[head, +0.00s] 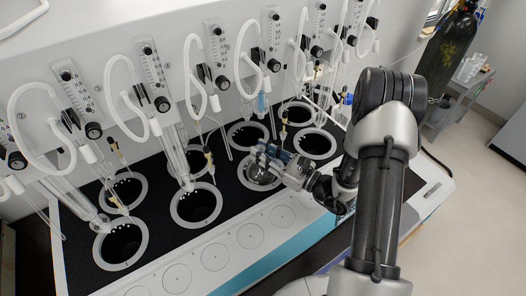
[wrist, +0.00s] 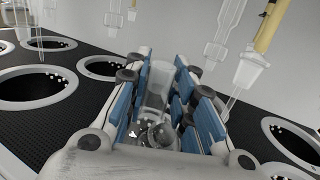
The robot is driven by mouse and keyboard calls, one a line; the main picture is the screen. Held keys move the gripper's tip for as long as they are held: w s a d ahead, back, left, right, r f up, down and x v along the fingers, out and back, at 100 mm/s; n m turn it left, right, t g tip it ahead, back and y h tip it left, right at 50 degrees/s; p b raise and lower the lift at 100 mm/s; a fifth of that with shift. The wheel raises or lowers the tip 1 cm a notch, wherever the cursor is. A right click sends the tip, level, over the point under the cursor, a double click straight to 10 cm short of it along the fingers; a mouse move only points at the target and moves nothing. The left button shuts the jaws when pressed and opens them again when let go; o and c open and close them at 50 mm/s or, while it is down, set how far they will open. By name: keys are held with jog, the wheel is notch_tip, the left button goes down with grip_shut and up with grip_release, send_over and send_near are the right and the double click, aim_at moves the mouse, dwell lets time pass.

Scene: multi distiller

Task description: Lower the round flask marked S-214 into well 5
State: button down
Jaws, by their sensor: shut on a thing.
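My gripper (head: 271,157) is shut on the neck of a clear round flask (head: 262,178). In the head view the flask's body lies within the outline of a front-row well's white ring (head: 243,183), the third ring from the left. How deep it sits is hard to tell. In the wrist view the glass neck (wrist: 158,88) stands between my blue-padded fingers (wrist: 158,72), and the fingers and palm hide most of the body. The marking S-214 and the well numbers cannot be read.
Open wells stand beside it: one at the left (head: 195,207), one at the right (head: 315,143) and one behind (head: 247,134). Glass tubes and a yellow-clipped joint (wrist: 268,30) hang close behind my gripper. Flowmeters with white hoses (head: 205,75) line the back panel.

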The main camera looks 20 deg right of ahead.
dwell(0.4)
jog(key=shift+f+b, duration=0.35)
jog(key=shift+f, duration=0.15)
dwell(0.3)
jog(key=c, duration=1.3)
grip_release()
jog(key=v, duration=1.2)
